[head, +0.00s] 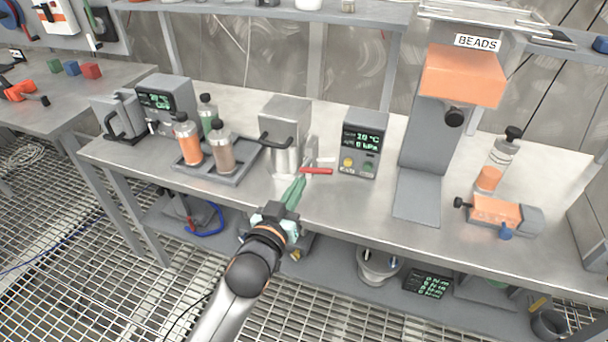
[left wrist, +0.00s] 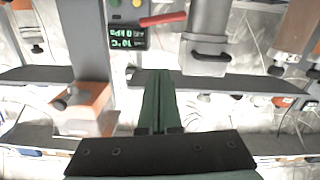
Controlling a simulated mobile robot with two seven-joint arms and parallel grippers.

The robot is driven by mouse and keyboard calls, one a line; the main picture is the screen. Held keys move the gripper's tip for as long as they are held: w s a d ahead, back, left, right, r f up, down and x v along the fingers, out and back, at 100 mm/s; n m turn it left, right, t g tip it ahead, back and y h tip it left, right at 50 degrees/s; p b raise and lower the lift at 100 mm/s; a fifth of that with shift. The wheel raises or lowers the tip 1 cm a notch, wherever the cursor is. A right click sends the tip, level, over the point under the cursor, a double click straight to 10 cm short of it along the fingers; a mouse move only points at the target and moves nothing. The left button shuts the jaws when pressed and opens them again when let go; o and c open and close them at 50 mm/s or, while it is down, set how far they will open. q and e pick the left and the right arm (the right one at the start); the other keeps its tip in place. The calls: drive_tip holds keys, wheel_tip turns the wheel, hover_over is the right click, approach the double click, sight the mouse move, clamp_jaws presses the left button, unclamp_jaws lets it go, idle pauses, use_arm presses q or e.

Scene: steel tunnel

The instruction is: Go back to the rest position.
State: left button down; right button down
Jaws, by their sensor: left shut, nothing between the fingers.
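My left gripper (head: 293,192) is at the front edge of the steel workbench, with its green fingers together and nothing between them. In the left wrist view the shut fingers (left wrist: 158,98) point up the middle of the picture. Just beyond them in the head view stand a steel pot-like vessel (head: 284,152) with a black handle and a red-handled valve (head: 316,171). I cannot tell from the pictures whether the fingers touch anything there. My right gripper does not show in either view.
The steel bench (head: 345,208) holds a tray (head: 238,168) of bottles, a display box (head: 362,143), the orange BEADS dispenser (head: 463,77) and an orange clamp device (head: 497,215). A lower shelf carries a round pot (head: 379,268). Grated floor (head: 95,300) lies open in front.

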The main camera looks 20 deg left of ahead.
use_arm(q)
drive_tip(key=shift+s, duration=0.2)
